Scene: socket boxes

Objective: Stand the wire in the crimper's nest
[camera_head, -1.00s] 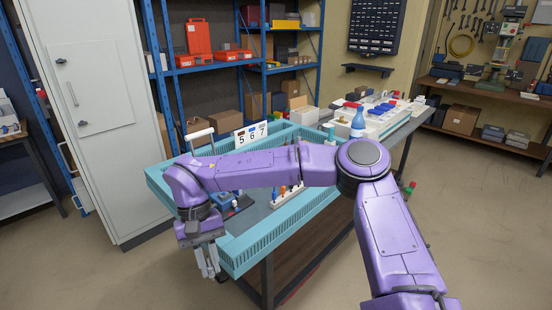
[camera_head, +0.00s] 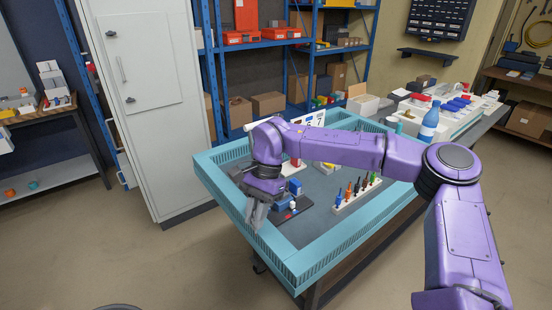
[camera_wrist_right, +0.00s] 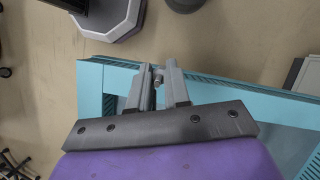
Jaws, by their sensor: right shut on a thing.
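My right gripper (camera_head: 252,217) points down over the near left wall of the turquoise-edged bench, and it also shows in the right wrist view (camera_wrist_right: 158,74). It is shut on a thin grey piece (camera_wrist_right: 158,80), which I take to be the wire; only a small end shows between the fingers. In the head view the wire cannot be made out. A small blue device on a dark base (camera_head: 289,208), which looks like the crimper, sits on the bench just right of the gripper. Its nest is too small to tell. My left gripper is not in view.
The bench has a raised turquoise rim (camera_head: 325,255). A pale rack (camera_head: 357,194) of several coloured-handled tools stands right of the blue device. Bare grey mat lies in front of the rack.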

